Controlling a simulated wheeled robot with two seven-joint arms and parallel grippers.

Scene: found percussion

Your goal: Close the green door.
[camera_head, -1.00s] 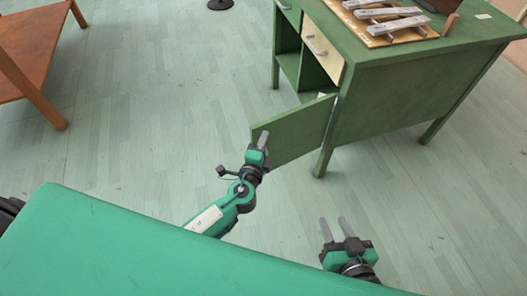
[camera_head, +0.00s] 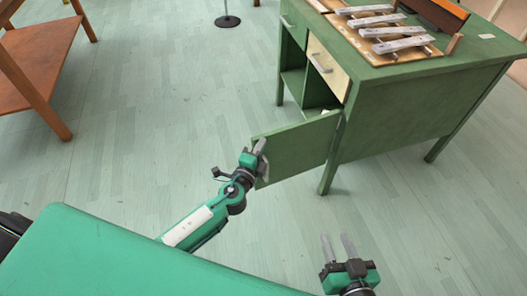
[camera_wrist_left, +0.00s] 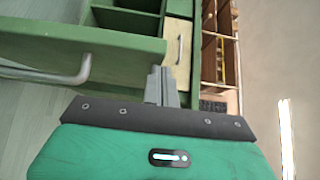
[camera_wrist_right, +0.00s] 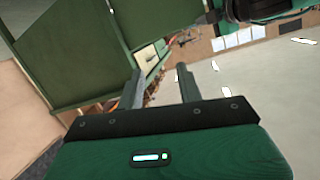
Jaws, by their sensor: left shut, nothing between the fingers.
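The green door (camera_head: 300,145) stands open on the left front of the green desk, hinged at the desk's front leg and swung out toward me. Its silver handle (camera_wrist_left: 60,75) shows on one face in the left wrist view. My left gripper (camera_head: 260,147) is shut and empty at the door's free edge. In the left wrist view its fingers (camera_wrist_left: 162,85) overlap the end of the door; I cannot tell whether they touch it. My right gripper (camera_head: 338,245) is open and empty, low in front of the desk, apart from the door.
The green desk (camera_head: 400,115) has a pale drawer (camera_head: 327,68) above the open compartment and metal bars (camera_head: 400,44) on top. An orange-brown wooden table (camera_head: 35,65) stands at the left. A black round stand base (camera_head: 228,21) is at the back. The floor between is clear.

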